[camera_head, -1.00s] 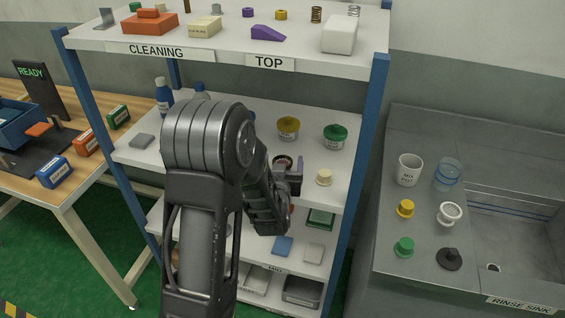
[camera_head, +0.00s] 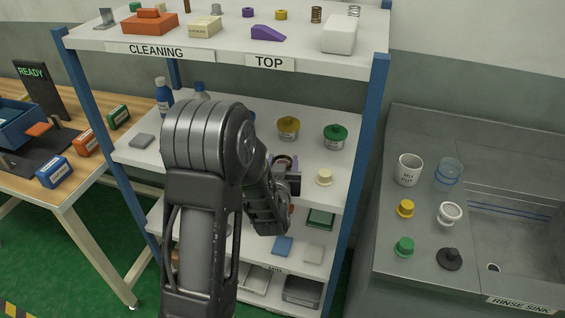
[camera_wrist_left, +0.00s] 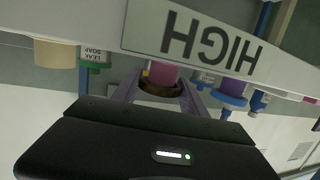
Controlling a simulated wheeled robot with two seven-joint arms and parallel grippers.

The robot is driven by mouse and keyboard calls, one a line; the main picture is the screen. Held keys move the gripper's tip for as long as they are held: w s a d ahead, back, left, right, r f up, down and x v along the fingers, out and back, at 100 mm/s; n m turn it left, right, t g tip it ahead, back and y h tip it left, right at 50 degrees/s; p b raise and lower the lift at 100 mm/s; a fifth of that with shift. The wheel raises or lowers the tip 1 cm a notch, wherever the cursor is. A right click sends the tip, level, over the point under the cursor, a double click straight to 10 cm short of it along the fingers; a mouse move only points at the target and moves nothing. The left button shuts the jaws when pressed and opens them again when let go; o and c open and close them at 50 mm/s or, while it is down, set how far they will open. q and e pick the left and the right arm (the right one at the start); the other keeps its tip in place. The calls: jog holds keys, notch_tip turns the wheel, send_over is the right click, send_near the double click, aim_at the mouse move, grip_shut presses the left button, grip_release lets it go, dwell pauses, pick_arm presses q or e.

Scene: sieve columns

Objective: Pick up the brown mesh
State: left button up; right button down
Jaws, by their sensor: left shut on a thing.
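The brown mesh (camera_wrist_left: 158,89) shows in the left wrist view as a dark brown ring. It sits between the two fingertips of my left gripper (camera_wrist_left: 160,95), which is shut on it. A pink cylinder (camera_wrist_left: 164,71) shows right by the ring; I cannot tell whether they touch. In the head view my left gripper (camera_head: 286,166) is at the shelf labelled HIGH, partly hidden by my own wrist. Only part of a dark brown rim (camera_head: 284,158) shows there. My right gripper is in neither view.
On the same shelf stand a yellow-lidded jar (camera_head: 288,128), a green-lidded jar (camera_head: 335,137) and a cream stopper (camera_head: 323,177). The HIGH label (camera_wrist_left: 190,38) appears upside down in the wrist view. A blue and purple piece (camera_wrist_left: 233,94) is beside the fingers. A sink counter (camera_head: 430,130) is at right.

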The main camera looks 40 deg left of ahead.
aim_at(283, 161)
pick_arm(q)
jog(key=shift+r, duration=0.15)
notch_tip(283, 161, up, 10)
jog(key=shift+f+p, duration=0.1)
jog(key=shift+p, duration=0.4)
dwell(0.5)
